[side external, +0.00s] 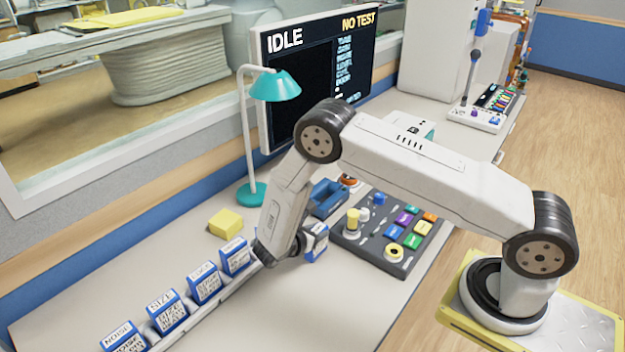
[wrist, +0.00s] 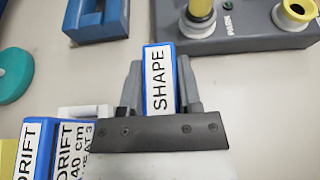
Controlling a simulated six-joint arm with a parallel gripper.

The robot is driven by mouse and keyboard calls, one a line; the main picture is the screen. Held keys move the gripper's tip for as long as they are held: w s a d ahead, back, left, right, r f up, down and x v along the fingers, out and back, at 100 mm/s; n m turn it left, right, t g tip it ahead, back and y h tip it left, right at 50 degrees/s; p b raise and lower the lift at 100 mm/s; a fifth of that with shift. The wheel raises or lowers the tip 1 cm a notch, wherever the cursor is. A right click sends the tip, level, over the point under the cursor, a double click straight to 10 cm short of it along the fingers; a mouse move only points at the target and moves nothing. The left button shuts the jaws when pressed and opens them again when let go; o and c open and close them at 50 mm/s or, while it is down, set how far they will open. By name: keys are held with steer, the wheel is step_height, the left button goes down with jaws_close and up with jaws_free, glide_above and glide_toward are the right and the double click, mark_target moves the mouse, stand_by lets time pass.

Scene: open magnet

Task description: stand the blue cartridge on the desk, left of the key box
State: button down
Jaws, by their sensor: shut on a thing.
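My gripper (wrist: 159,75) is shut on a blue cartridge (wrist: 158,80) with a white label reading SHAPE. In the side external view the held cartridge (side external: 317,243) shows just right of my gripper (side external: 296,250), close over the desk. Whether it touches the desk is unclear. The dark grey key box (side external: 370,247), with coloured keys and yellow and white knobs, is right of the held cartridge. In the wrist view the key box (wrist: 245,44) is at the upper right, apart from the cartridge.
Several blue-and-white cartridges (side external: 162,312) stand in a row on a pale rack (side external: 225,290) at left. A blue slotted block (side external: 327,200), yellow block (side external: 226,223) and teal lamp (side external: 252,193) stand behind. The front desk area (side external: 330,310) is clear.

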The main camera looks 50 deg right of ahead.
steer(key=shift+f, duration=0.3)
steer(key=shift+c, duration=1)
jaws_free()
steer(key=v, duration=0.7)
steer(key=shift+a+r, duration=0.25)
steer(key=shift+a, duration=0.1)
